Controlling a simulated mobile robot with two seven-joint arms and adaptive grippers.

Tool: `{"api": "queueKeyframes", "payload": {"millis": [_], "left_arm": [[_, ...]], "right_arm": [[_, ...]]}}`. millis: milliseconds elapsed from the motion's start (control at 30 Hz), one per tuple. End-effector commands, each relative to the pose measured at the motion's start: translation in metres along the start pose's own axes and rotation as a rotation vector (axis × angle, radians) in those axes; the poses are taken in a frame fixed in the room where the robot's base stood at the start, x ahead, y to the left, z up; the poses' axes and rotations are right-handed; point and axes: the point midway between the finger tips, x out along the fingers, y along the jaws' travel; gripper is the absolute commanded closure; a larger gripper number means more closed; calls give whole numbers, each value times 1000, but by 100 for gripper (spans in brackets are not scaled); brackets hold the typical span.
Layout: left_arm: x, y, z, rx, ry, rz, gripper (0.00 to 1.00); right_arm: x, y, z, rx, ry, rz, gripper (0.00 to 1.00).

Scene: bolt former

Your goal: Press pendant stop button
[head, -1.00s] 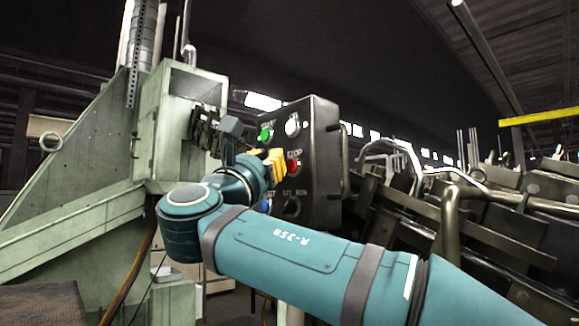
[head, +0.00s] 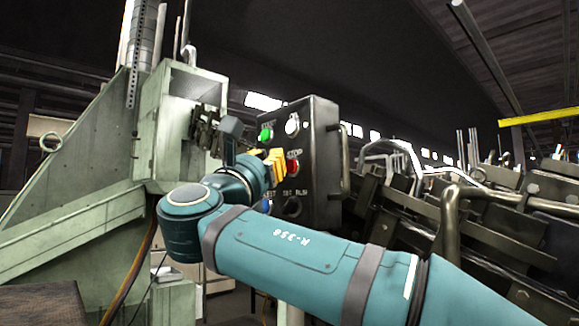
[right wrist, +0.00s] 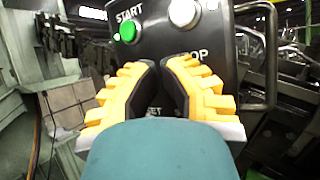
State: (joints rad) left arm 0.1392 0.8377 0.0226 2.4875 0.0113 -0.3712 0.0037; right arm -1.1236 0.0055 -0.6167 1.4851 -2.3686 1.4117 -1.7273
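The dark pendant box (head: 320,180) carries the red stop button (head: 293,167), right beside the yellow fingertips of my right gripper (head: 276,164) in the head view. I cannot tell whether they touch. In the right wrist view my right gripper (right wrist: 161,68) has its two yellow fingers with dark pads brought together, with nothing seen between them. They hide the red button there; only the end of its label shows. My left gripper is not in view.
A green button (head: 265,135) and a pale round button (head: 292,125) sit above the stop button, and a blue one (head: 266,205) below. A metal handle (head: 345,160) runs along the pendant's right side. A pale green machine frame (head: 160,130) stands at left.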

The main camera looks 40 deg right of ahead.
Motion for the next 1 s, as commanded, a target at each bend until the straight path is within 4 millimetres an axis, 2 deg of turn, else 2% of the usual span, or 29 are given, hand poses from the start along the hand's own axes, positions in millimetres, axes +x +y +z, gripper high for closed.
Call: {"api": "queueKeyframes", "payload": {"millis": [1000], "left_arm": [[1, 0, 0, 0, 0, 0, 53]], "right_arm": [[10, -5, -5, 0, 0, -1, 100]]}}
